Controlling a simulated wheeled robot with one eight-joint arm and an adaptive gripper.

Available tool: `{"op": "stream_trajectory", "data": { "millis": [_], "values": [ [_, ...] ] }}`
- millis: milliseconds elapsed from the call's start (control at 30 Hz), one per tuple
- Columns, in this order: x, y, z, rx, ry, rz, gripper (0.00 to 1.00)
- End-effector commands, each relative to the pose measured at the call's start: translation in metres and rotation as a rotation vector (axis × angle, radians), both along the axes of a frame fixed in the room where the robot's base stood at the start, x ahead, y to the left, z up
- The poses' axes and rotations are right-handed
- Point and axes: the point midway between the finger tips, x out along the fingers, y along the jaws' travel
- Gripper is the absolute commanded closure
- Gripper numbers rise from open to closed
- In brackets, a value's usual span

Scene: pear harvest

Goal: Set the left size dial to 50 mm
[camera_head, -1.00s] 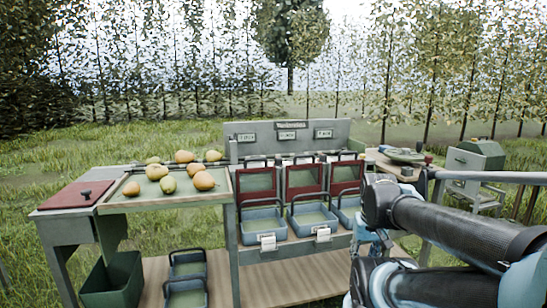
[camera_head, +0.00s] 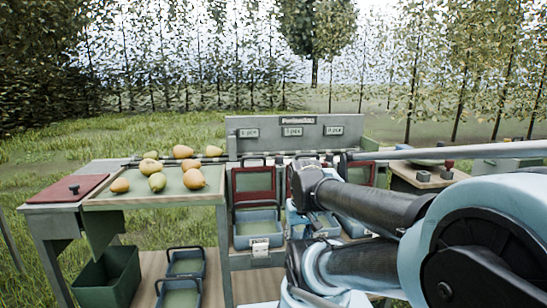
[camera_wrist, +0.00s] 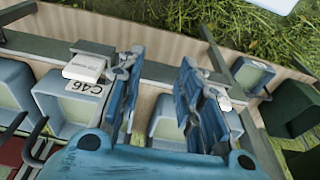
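I cannot make out the left size dial or its scale in either view. The sorting bench's back panel (camera_head: 347,128) shows several small white displays in the head view. Below it, the left red-framed opening (camera_head: 253,181) stands above a blue tray (camera_head: 258,230) with a white tag on its front. My gripper (camera_wrist: 160,68) shows in the wrist view with its two blue fingers apart and nothing between them. It hangs over the bench's front edge and trays, near a white tag marked C46 (camera_wrist: 83,68). In the head view, my arm hides the right part of the bench.
Several pears (camera_head: 194,179) lie on the sorting tray (camera_head: 150,202) at the left, beside a red lid (camera_head: 68,189) with a black knob. A green bin (camera_head: 108,281) and blue crates (camera_head: 186,261) stand below. A side table (camera_head: 400,177) is behind my arm. Grass lies around.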

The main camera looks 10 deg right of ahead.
Motion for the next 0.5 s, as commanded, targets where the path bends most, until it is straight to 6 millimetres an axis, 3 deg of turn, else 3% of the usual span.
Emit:
{"op": "stream_trajectory", "data": {
  "millis": [100, 200, 267, 367, 500],
  "values": [
    [0.0, 0.0, 0.0, 0.0, 0.0, 0.0, 0.67],
    [-0.005, 0.0, 0.005, 0.001, -0.008, -0.002, 0.49],
    [-0.006, 0.0, 0.011, 0.002, -0.01, -0.009, 0.49],
    [0.006, 0.0, 0.03, 0.007, -0.003, -0.036, 0.49],
    [0.035, 0.001, 0.074, 0.02, 0.016, -0.111, 0.49]
  ]
}}
